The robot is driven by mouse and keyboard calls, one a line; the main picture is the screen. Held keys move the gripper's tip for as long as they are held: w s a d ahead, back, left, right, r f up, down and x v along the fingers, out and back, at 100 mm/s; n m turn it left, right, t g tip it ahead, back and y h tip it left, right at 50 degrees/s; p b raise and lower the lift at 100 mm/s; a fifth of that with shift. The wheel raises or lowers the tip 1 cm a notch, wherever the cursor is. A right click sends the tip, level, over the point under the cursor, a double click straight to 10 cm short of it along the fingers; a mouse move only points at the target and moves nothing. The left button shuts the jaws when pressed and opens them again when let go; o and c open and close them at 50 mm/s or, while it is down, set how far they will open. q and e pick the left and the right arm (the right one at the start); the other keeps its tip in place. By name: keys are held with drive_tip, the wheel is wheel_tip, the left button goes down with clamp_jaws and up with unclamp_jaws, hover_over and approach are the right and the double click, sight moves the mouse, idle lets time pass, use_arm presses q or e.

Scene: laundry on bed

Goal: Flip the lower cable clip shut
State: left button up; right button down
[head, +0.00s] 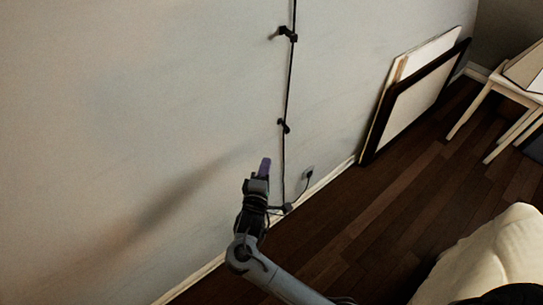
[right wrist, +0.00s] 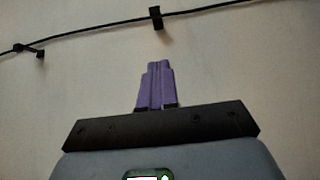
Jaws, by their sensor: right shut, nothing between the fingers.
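A thin black cable (head: 289,82) runs down the pale wall. A dark upper clip (head: 287,34) with a part sticking out sits on it near the top. A smaller dark clip (head: 284,126) sits midway, and a dark piece (head: 284,208), perhaps the lower clip, is at the bottom; whether it is open is too small to tell. My right gripper (head: 265,168) is shut and empty, left of the cable. In the right wrist view its purple fingers (right wrist: 157,72) are together, apart from a block-like clip (right wrist: 156,17) and a clip with a protruding flap (right wrist: 30,49). My left gripper is out of view.
An outlet with a plug (head: 308,173) is low on the wall, right of the cable. Framed panels (head: 416,100) lean on the wall farther right. A pale wooden chair (head: 490,100) stands at the far right, and a cream cloth-covered surface (head: 490,255) is at lower right.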

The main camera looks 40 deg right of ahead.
drive_tip(key=s+d+b+x, duration=0.1)
drive_tip(key=s+b+x, duration=0.1)
drive_tip(key=x, duration=1)
drive_tip(key=shift+d+b, duration=0.45)
drive_tip(key=shift+b, duration=0.3)
